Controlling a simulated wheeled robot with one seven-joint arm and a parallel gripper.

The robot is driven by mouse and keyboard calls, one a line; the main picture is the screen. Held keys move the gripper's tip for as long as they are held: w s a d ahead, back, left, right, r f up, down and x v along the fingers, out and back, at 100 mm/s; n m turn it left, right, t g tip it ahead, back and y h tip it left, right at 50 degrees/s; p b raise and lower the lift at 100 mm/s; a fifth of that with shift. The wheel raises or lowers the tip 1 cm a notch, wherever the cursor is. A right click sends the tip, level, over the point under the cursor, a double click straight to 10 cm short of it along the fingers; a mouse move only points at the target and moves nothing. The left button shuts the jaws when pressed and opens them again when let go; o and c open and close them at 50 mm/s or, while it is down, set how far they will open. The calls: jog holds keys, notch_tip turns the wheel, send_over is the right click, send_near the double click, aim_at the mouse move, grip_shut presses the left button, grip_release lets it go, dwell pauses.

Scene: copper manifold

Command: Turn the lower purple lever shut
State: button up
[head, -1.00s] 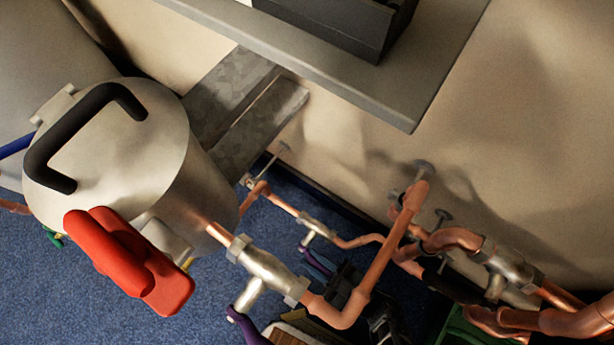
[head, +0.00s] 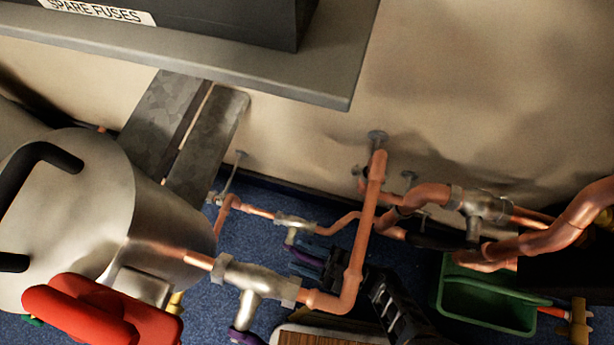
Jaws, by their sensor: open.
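The lower purple lever (head: 303,270) shows in the head view below the small grey valve (head: 294,221) on the thin copper pipe, low near the floor. Its far end runs in beside dark parts. My gripper (head: 357,280) shows as black jaw parts just right of the lever, partly behind the upright copper pipe. It is open. Whether it touches the lever I cannot tell. Another purple lever (head: 246,337) hangs from the larger valve (head: 255,283) nearer the camera, cut by the bottom edge.
A steel cylinder (head: 165,225) with a black handle and a red grip (head: 95,312) fills the left. A grey shelf (head: 230,72) overhangs the back. Copper pipes (head: 362,240) cross in front of my gripper. A green bin (head: 490,300) sits at right on blue carpet.

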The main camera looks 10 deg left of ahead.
dwell(0.4)
jog(key=shift+d+f, duration=0.15)
jog(key=shift+d, duration=0.3)
jog(key=s+d, duration=0.2)
jog(key=d, duration=1)
jog(key=shift+s, duration=0.2)
